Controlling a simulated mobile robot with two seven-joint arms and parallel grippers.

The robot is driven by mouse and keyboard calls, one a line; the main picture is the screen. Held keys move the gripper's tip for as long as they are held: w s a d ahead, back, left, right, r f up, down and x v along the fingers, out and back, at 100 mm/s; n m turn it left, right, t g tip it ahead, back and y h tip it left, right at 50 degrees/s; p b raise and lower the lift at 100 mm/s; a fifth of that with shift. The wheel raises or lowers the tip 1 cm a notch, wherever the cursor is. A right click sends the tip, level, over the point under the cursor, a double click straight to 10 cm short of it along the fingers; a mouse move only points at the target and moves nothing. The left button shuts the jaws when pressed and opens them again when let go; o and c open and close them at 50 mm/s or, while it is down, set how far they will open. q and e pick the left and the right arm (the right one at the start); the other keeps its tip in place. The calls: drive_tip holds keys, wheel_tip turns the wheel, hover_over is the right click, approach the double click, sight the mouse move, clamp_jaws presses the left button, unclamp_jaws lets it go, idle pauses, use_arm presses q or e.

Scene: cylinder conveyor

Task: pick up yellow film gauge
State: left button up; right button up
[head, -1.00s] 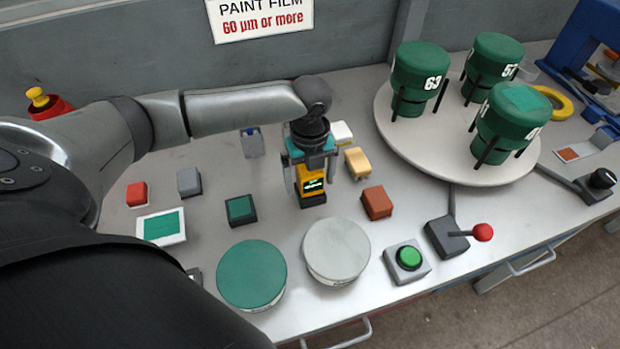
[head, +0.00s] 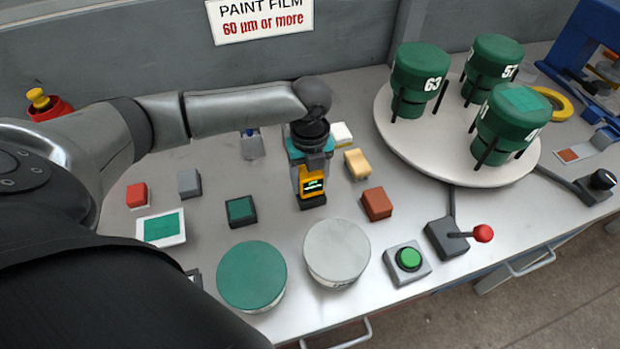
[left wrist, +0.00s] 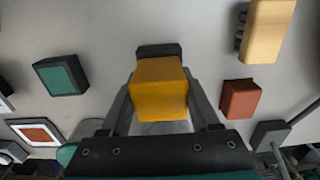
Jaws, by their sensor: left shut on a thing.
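The yellow film gauge (head: 312,184) stands upright on the table, with a dark foot and a small lit display facing the front. My left gripper (head: 311,178) points down over it and is shut on its sides. In the left wrist view, the gauge's yellow top (left wrist: 160,85) sits between the two fingers of the left gripper (left wrist: 163,105). The gauge's foot appears to be at table level; I cannot tell whether it touches. My right gripper is in no view.
Close by are a brown block (head: 377,203), a tan block (head: 357,164) and a dark green-topped block (head: 240,211). In front stand a green round can (head: 252,275) and a grey one (head: 337,250). A turntable (head: 400,150) with green numbered cylinders is at right.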

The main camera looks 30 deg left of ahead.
use_arm(q)
drive_tip(key=shift+r, duration=0.15)
wheel_tip(320, 180, up, 20)
drive_tip(key=p, duration=0.3)
drive_tip(key=o, duration=0.9)
drive_tip(key=c, duration=0.6)
drive_tip(key=shift+f, duration=0.2)
drive_tip(key=shift+c, duration=0.2)
